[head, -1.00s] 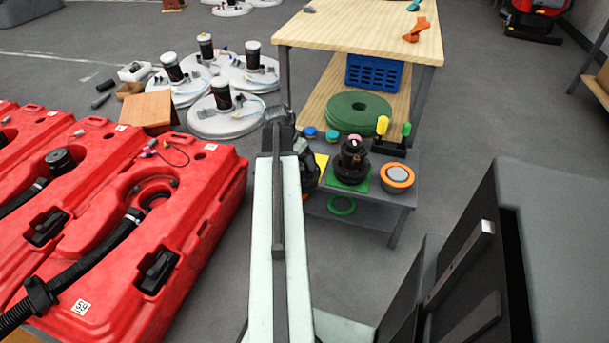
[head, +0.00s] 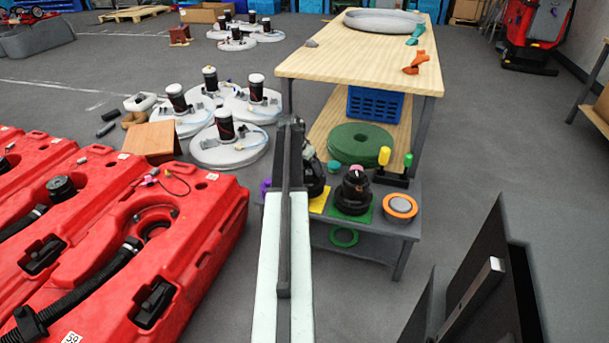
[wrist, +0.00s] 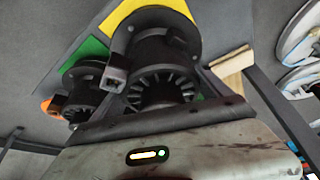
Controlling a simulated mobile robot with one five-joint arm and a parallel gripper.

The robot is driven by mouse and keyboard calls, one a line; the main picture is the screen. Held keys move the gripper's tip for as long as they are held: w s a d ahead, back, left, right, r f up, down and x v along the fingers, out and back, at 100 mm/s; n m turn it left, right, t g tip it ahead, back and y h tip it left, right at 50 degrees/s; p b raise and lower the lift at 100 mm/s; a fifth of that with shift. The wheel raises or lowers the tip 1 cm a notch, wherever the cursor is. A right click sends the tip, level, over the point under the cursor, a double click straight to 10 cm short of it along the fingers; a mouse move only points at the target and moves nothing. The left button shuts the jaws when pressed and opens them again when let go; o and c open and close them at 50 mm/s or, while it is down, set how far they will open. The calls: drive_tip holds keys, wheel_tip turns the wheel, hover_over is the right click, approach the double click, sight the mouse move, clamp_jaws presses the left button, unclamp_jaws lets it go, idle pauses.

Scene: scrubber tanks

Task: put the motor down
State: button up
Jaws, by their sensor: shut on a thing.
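My gripper (wrist: 158,88) is shut on a black motor (wrist: 165,52) with a finned round end, seen close up in the wrist view. In the head view the held motor (head: 314,182) is partly hidden behind my arm. It is over or on the yellow mat (head: 320,203) at the left of the low grey table (head: 372,234). The yellow mat also shows behind the motor in the wrist view (wrist: 118,14). I cannot tell whether the motor touches it.
A second black motor (head: 354,190) stands close by on a green mat (head: 360,213). An orange ring with a grey disc (head: 400,206) lies to its right. Yellow and green knobbed posts (head: 384,157) stand behind. The wooden bench (head: 360,60) is beyond; red tanks (head: 130,225) are left.

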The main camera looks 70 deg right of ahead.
drive_tip(key=shift+d+f+b, duration=0.15)
drive_tip(key=shift+f+b, duration=1.8)
drive_tip(key=shift+r, duration=0.2)
drive_tip(key=shift+f, duration=0.1)
drive_tip(key=o, duration=1.4)
drive_tip(key=p+v, duration=1.1)
drive_tip(key=shift+r, duration=0.3)
drive_tip(key=shift+w+a+r, duration=0.1)
drive_tip(key=shift+a+r, duration=0.2)
